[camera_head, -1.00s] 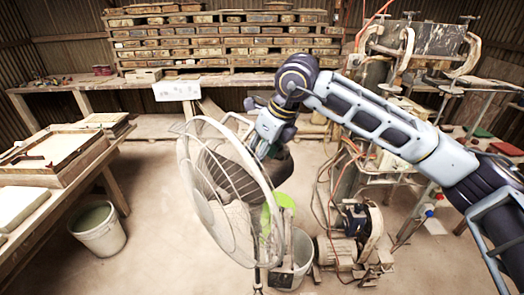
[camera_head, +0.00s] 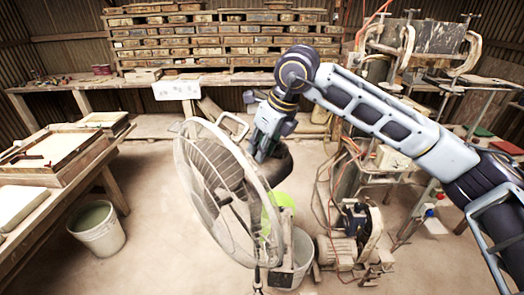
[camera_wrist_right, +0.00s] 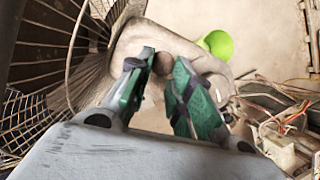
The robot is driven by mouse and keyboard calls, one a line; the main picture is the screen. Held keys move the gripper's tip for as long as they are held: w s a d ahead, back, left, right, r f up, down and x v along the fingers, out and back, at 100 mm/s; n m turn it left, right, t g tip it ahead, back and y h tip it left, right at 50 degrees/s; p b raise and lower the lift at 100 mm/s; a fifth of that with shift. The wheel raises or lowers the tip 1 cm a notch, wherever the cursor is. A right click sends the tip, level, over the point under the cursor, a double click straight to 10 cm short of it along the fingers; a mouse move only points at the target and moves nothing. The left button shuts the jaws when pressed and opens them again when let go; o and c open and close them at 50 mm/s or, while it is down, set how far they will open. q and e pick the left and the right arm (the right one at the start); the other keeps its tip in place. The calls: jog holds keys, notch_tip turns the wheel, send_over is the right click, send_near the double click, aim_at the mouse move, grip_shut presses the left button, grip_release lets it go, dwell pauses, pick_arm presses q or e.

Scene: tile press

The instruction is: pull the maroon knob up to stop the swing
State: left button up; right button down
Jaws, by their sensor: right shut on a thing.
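A grey pedestal fan (camera_head: 212,180) with a wire cage stands in the middle of the head view, its cage facing left. Its motor housing (camera_head: 278,166) is behind the cage and also shows in the right wrist view (camera_wrist_right: 135,42). My right gripper (camera_head: 260,153) reaches down to the top of this housing. In the right wrist view, the green-padded fingers of the gripper (camera_wrist_right: 162,78) are closed in on the small round maroon-brown knob (camera_wrist_right: 163,63), one finger on each side. The head view hides the knob behind the gripper. My left gripper is not in view.
A grey bucket (camera_head: 301,258) and a lime-green round thing (camera_head: 283,202) are close behind the fan. A motor-driven machine (camera_head: 350,240) with loose hoses stands to the right. A wooden table (camera_head: 50,180) and a white bucket (camera_head: 99,230) are at left. Floor between is clear.

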jog(key=shift+s+r, duration=0.1)
jog(key=shift+r, duration=0.2)
jog(key=c, duration=1.2)
grip_release()
jog(key=shift+s+r, duration=0.1)
jog(key=shift+c, duration=0.2)
jog(key=v, duration=1.2)
